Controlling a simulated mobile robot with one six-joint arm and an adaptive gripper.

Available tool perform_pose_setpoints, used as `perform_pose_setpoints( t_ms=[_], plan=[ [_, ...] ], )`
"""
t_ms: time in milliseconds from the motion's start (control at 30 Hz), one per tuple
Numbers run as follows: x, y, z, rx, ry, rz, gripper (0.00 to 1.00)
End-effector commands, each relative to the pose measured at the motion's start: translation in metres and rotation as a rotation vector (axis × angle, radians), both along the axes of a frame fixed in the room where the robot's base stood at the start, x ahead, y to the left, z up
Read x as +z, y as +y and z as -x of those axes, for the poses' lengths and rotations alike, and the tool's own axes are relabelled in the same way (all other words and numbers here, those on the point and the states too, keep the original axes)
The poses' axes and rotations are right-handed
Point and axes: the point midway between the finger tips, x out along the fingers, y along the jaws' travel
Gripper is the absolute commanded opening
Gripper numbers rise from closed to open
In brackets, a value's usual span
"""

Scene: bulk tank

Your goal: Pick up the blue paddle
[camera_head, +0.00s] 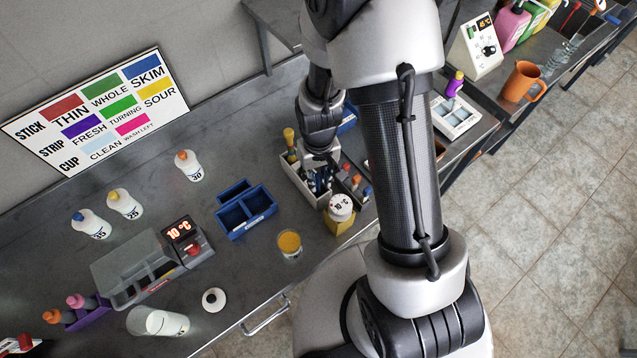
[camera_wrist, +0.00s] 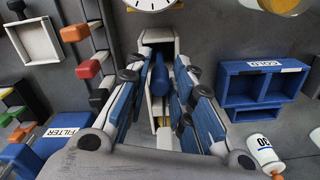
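The blue paddle appears to be the blue, rounded upright piece (camera_wrist: 158,76) in the wrist view. It stands in a narrow pale holder (camera_wrist: 159,36) between my fingers; its lower part is hidden. My gripper (camera_wrist: 160,82) is open, with one blue-and-grey finger on each side of the piece and gaps visible. I cannot tell whether either finger touches it. In the head view my gripper (camera_head: 319,168) points down into the pale holder on the bench, and the paddle cannot be made out there.
A blue two-compartment tray (camera_head: 246,229) and a cup of yellow liquid (camera_head: 289,243) stand left of the holder. A round white dial on a yellow stand (camera_head: 340,208) is just in front. A divided rack with coloured pieces (camera_wrist: 98,40) and a blue FILTER box (camera_wrist: 62,132) are close by.

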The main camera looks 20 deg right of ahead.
Motion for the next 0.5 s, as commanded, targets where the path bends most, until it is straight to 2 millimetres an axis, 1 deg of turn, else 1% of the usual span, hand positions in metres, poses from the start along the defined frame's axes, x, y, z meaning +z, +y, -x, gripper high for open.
perform_pose_setpoints(
  t_ms=[33, 267, 500],
  plan=[
    [0.0001, 0.0, 0.0, 0.0, 0.0, 0.0, 0.16],
    [0.0001, 0.0, 0.0, 0.0, 0.0, 0.0, 0.01],
    [0.0002, 0.0, 0.0, 0.0, 0.0, 0.0, 0.0]
  ],
)
